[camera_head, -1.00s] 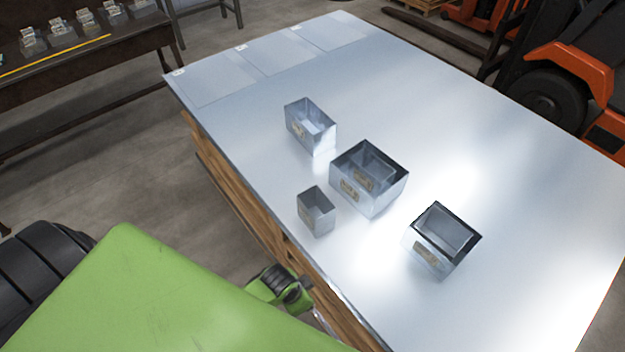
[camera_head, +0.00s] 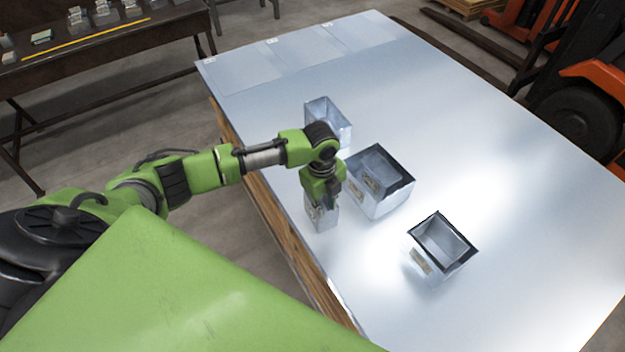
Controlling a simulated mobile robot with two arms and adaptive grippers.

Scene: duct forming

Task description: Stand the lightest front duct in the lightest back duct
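Four open-topped metal ducts stand on the sheet-metal table, with tags too small to read. A small duct (camera_head: 320,217) stands near the table's left edge. My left gripper (camera_head: 320,196) points down right at its top and hides most of its opening. I cannot tell whether the fingers touch it or are shut. A larger duct (camera_head: 382,203) stands just right of it, and a smaller tagged shape shows inside. Another duct (camera_head: 341,131) stands behind, partly hidden by my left wrist. A dark-rimmed duct (camera_head: 442,262) stands apart at the right. My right gripper is not in view.
A dark bench (camera_head: 110,50) with small items stands at the far left. An orange forklift (camera_head: 590,85) stands behind the table on the right.

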